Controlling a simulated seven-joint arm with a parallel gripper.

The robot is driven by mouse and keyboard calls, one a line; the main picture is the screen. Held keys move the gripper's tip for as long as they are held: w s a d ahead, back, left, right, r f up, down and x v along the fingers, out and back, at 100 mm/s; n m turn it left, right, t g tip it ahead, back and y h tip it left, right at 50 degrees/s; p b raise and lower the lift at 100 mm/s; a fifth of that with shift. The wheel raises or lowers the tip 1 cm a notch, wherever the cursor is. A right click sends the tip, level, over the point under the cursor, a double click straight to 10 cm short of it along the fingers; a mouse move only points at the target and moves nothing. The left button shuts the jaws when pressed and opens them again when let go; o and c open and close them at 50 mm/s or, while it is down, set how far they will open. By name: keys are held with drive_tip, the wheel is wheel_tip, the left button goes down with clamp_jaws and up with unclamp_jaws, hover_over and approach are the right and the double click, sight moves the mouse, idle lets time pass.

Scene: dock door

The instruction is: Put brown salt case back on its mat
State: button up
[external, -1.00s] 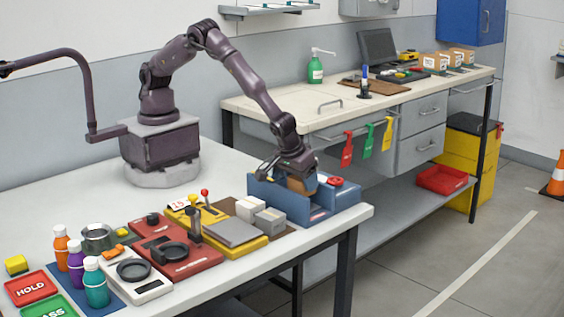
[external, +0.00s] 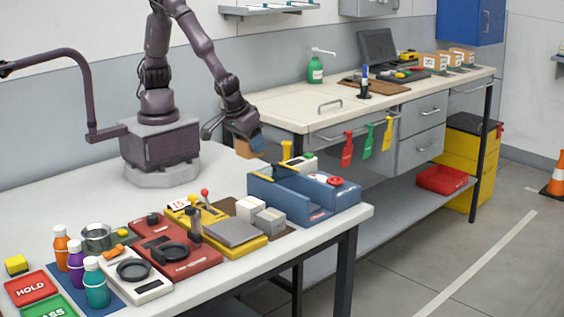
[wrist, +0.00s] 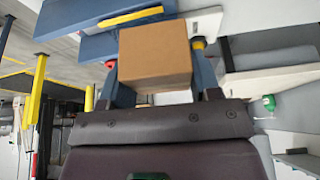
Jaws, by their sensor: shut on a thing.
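My gripper (external: 248,143) is shut on the brown case (external: 243,149), a plain box held in the air behind and to the left of the blue bin. In the wrist view the brown case (wrist: 155,55) sits between the two blue fingers of my gripper (wrist: 156,82). A brown mat (external: 288,229) lies on the table left of the bin, partly covered by a white box (external: 250,207) and a grey box (external: 270,220). I cannot tell whether this mat belongs to the case.
The blue bin (external: 290,205) stands near the table's right end, with a red round part (external: 335,181) beside its open part. A yellow upright piece (external: 287,150) and a white-green item (external: 302,163) stand behind it. A yellow tray (external: 225,238) and red device (external: 178,252) lie left.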

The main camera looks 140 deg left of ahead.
drive_tip(key=shift+n, duration=0.3)
drive_tip(key=s+d+f, duration=0.1)
drive_tip(key=f, duration=0.2)
drive_tip(key=s+d+f, duration=0.1)
drive_tip(key=d+f, duration=0.1)
drive_tip(key=f, duration=0.1)
drive_tip(key=s+d+f, duration=0.1)
drive_tip(key=d+f, duration=0.1)
drive_tip(key=f, duration=0.1)
drive_tip(key=shift+d, duration=0.2)
drive_tip(key=shift+w+f, duration=0.1)
drive_tip(key=shift+f, duration=2.2)
drive_tip(key=shift+f, duration=0.1)
drive_tip(key=o, duration=1.1)
drive_tip(key=shift+c, duration=0.2)
